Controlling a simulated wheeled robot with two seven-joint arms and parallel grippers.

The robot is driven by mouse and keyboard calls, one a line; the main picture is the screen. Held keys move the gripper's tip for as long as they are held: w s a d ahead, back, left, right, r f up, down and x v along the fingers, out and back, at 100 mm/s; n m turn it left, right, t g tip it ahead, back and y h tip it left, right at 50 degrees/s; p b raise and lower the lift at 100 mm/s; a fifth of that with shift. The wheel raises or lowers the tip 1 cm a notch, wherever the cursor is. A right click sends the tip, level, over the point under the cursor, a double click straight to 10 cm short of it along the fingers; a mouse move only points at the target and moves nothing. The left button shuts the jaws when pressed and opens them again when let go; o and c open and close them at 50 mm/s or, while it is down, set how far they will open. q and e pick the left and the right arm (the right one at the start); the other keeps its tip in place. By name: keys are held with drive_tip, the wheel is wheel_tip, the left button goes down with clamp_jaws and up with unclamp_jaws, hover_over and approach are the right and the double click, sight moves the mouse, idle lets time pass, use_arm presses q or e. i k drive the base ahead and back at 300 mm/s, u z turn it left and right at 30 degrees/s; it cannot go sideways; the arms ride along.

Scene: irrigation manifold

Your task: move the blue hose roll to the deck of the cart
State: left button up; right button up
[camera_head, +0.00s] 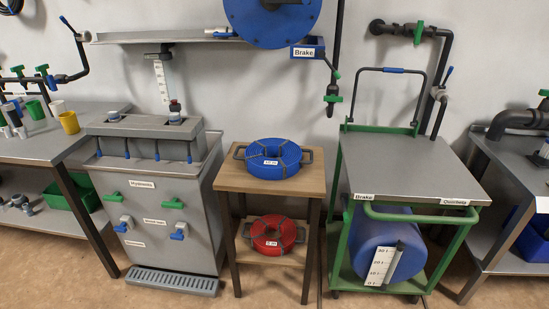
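The blue hose roll (262,159) lies flat on the top of a small wooden table (230,181). It has a white label on its front, dark ties around it and a grey handle on each side. The cart (372,225) stands to the right of the wooden table. It has a green frame, and its grey deck (408,172) is bare. Labels on the deck's front edge read "Brake" at the left and another word at the right. Neither of my grippers shows in the head camera view.
A red hose roll (273,235) lies on the lower shelf of the wooden table. A blue tank (377,245) sits under the cart's deck.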

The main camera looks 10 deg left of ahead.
sight(391, 162)
drive_tip(key=u, duration=0.6)
drive_tip(key=i, duration=0.8)
drive_tip(key=u, duration=0.25)
